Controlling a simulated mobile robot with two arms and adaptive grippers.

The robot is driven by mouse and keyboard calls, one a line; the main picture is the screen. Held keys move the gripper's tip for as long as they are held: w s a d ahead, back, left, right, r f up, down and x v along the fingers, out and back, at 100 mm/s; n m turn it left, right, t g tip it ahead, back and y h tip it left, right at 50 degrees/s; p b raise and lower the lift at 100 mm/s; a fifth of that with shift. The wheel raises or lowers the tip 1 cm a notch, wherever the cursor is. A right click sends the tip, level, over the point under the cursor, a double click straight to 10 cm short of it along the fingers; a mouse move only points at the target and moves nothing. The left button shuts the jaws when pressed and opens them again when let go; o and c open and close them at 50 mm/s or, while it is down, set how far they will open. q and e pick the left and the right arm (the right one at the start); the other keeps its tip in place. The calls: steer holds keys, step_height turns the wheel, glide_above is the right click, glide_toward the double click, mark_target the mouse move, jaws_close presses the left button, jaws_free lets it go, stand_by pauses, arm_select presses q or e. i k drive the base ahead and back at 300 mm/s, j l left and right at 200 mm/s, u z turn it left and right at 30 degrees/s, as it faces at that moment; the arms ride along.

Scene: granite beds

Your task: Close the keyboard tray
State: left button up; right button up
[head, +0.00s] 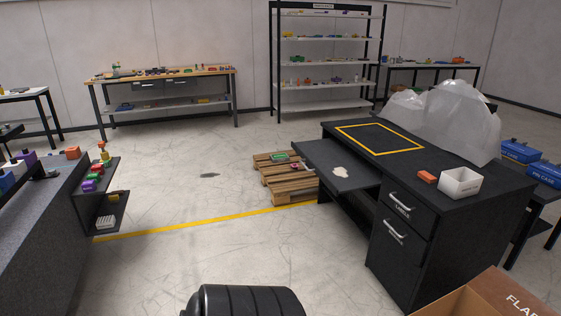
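The keyboard tray (316,171) is a thin dark board sticking out from the left side of the black desk (470,205), below its top. A small pale patch or item (340,172) lies on the tray. The desk has two drawers with silver handles on its front, and both look shut. Neither of my grippers is in the head view.
A wooden pallet (285,178) with small items stands on the floor behind the tray. A cardboard box (475,300) is at the lower right. A dark rounded object (245,301) is at the bottom edge. The floor left of the desk is mostly clear.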

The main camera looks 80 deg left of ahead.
mark_target(342, 169)
steer(key=u, duration=2.3)
